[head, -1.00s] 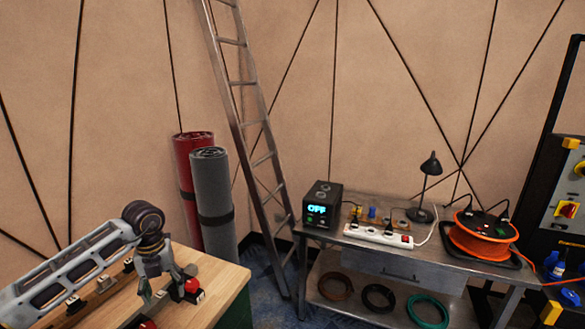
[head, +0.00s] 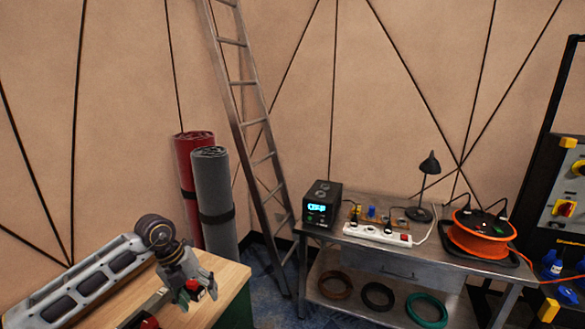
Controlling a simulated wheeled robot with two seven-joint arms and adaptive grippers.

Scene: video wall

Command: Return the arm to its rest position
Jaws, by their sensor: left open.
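My left arm (head: 85,285) comes in from the left, low over the wooden-topped bench. Its gripper (head: 197,289) is open, with its fingers pointing down and to the right near the bench's right part. A small red and black object (head: 194,290) shows between and behind the fingers. I cannot tell whether the fingers touch it, and they do not close on it. My right gripper is not in view.
The wooden bench top (head: 226,283) holds another red piece (head: 150,323) at the lower edge. Rolled mats (head: 212,190) and a ladder (head: 244,110) stand behind. A metal table (head: 350,242) at right carries a black box (head: 321,204), power strip (head: 378,235), lamp (head: 430,165) and orange cable reel (head: 478,238).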

